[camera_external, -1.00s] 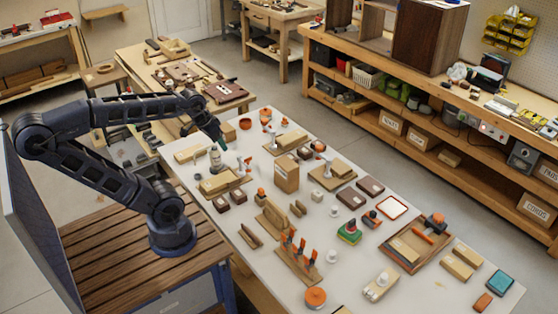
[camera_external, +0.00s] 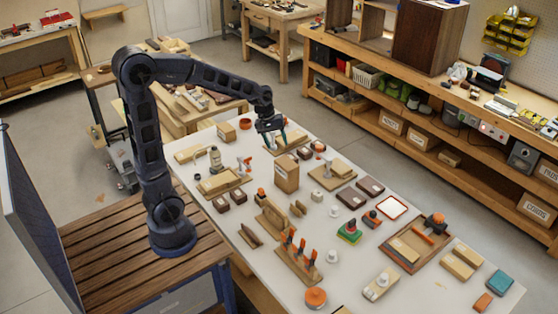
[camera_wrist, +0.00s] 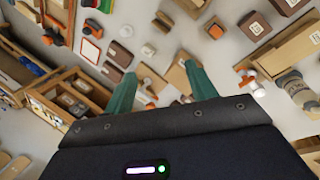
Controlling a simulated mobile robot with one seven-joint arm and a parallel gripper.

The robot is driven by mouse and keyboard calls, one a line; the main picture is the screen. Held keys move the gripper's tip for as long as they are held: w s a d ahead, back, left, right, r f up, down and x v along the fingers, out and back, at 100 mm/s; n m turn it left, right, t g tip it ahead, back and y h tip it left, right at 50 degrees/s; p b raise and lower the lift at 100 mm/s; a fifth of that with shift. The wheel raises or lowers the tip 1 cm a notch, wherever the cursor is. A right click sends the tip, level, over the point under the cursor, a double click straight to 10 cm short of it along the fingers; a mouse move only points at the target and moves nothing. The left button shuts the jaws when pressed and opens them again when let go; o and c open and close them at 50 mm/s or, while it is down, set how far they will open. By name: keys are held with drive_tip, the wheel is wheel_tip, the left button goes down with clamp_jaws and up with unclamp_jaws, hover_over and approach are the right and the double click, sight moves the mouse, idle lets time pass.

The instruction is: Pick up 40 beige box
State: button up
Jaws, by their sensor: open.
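A tall beige box (camera_external: 286,172) stands upright near the middle of the white table in the external view. A smaller beige box (camera_external: 227,131) stands toward the table's far left end. I cannot read a 40 on either one. My gripper (camera_external: 277,140) is open and empty, above the far part of the table, beyond the tall box in the picture. In the wrist view its two teal fingers (camera_wrist: 160,72) are apart, with a tan block (camera_wrist: 178,73) showing beyond them. I cannot tell which box that block is.
The white table (camera_external: 340,285) is crowded with blocks, dark boxes and tools. A wooden tray (camera_external: 391,259) lies at the right, near a red-edged tile (camera_external: 392,207). A clamp stand (camera_external: 299,266) is at the front. Bare table shows at the near right.

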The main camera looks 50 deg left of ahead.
drive_tip(key=w+d+f+n, duration=0.2)
drive_tip(key=w+f+n, duration=0.3)
drive_tip(key=w+f, duration=0.6)
drive_tip(key=n+g+h, duration=0.1)
drive_tip(key=n+g, duration=0.1)
drive_tip(key=n, duration=0.3)
approach(317, 193)
drive_tip(key=x, duration=0.5)
drive_tip(key=shift+w+a+f, duration=0.25)
drive_tip(key=shift+h, duration=0.3)
drive_tip(key=x, duration=0.4)
drive_tip(key=shift+s+d, duration=0.15)
drive_tip(key=shift+s, duration=0.1)
drive_tip(key=shift+d+f, duration=0.2)
drive_tip(key=shift+f, duration=0.35)
drive_tip(key=c, duration=1.1)
